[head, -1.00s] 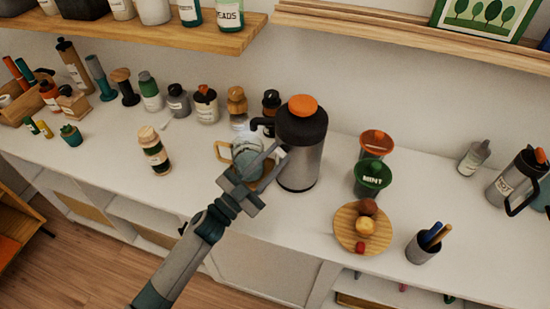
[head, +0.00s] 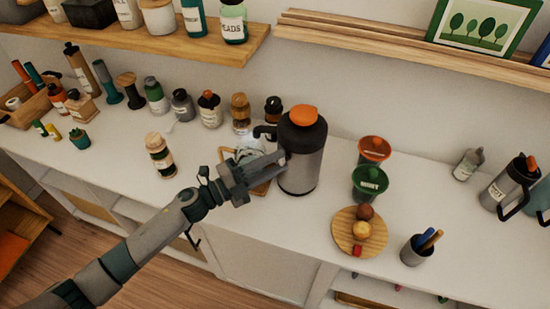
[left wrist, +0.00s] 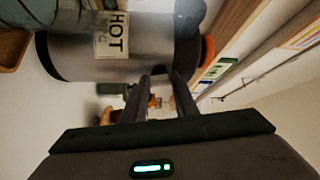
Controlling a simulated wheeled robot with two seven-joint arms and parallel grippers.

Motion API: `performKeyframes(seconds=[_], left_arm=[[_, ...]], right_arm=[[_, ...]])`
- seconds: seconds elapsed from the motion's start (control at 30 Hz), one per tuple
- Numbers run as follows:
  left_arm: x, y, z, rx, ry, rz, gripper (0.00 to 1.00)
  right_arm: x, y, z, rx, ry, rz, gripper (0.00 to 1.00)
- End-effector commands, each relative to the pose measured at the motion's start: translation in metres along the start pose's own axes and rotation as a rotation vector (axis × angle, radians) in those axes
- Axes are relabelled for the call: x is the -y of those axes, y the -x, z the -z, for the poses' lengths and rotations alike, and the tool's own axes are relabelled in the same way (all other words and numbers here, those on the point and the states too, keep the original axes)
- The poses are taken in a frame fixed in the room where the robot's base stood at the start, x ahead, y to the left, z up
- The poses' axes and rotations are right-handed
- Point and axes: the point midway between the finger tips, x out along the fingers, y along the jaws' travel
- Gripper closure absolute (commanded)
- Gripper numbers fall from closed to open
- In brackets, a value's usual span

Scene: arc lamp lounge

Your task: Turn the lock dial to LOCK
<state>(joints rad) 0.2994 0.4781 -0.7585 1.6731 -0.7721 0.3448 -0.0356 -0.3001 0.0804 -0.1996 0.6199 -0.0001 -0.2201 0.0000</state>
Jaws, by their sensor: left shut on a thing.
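The steel flask (head: 301,172) with a black top and an orange cap (head: 303,115) stands upright on the white counter. Its HOT label (left wrist: 113,36) shows in the left wrist view, where the flask lies sideways. My left gripper (head: 281,160) is at the flask's left front, high on the body just below the black collar. In the left wrist view its fingertips (left wrist: 163,76) meet the flask near the dark collar (left wrist: 187,38). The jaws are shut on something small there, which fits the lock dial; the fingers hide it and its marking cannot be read. My right gripper is not in view.
A glass vessel (head: 251,150) on a wooden tray (head: 262,188) is partly behind my gripper. Several bottles line the wall at left. A shelf (head: 400,48) overhangs behind.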

Motion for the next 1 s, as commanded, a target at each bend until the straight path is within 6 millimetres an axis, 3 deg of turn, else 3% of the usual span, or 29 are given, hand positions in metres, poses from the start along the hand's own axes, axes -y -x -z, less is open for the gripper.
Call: performKeyframes(seconds=[0.3,0.9,0.93,1.0], left_arm=[[0.003,0.000,0.000,0.001,-0.169,-0.072,0.96],[0.000,0.000,0.001,-0.001,-0.215,-0.091,0.96],[0.000,0.000,0.001,-0.001,-0.215,-0.091,0.66],[0.000,0.000,0.001,-0.001,-0.214,-0.091,0.55]], right_arm=[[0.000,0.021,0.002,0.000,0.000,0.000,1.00],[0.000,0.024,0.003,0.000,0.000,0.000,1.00],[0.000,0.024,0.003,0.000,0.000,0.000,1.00],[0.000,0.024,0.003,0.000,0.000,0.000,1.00]])
